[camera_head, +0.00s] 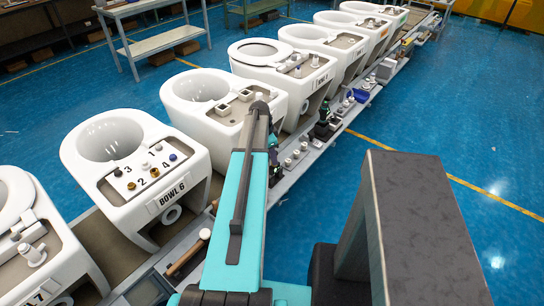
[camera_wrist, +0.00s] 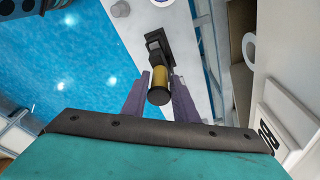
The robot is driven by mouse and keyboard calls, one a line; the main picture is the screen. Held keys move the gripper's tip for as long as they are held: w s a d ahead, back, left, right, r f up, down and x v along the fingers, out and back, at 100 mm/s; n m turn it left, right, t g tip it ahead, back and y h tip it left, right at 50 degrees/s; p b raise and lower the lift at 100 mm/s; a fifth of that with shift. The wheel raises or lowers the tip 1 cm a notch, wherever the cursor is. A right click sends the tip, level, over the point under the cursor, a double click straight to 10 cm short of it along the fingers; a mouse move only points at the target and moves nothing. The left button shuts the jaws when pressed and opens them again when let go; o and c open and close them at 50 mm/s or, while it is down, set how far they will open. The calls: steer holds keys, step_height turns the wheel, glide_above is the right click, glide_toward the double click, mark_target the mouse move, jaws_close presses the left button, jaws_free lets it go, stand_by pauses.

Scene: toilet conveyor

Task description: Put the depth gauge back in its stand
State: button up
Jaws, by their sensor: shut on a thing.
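In the wrist view, my gripper (camera_wrist: 157,88) has its two purple-grey fingers on either side of a brass cylinder with a black round end, which looks like the depth gauge (camera_wrist: 159,76). The gripper is shut on it. A black block-like piece (camera_wrist: 156,42), perhaps the stand, shows just beyond the brass part over a pale ledge. I cannot tell whether the gauge and this black piece touch or are apart. In the head view, my teal arm hides much of the area around the gripper, and I cannot make out the gauge there.
A row of white toilet bowls stands along the conveyor, with Bowl 6 (camera_head: 140,170) left of my arm. A side ledge (camera_head: 310,158) beside the bowls carries several small parts. A wooden-handled tool (camera_head: 188,252) lies near Bowl 6. Blue floor (camera_head: 430,120) is open on the right.

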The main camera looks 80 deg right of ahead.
steer(key=o, duration=1)
steer(key=shift+o, duration=0.2)
steer(key=shift+r, duration=0.15)
steer(key=b+v, duration=0.3)
steer(key=v, duration=1)
steer(key=shift+r, duration=0.3)
steer(key=shift+s, duration=0.1)
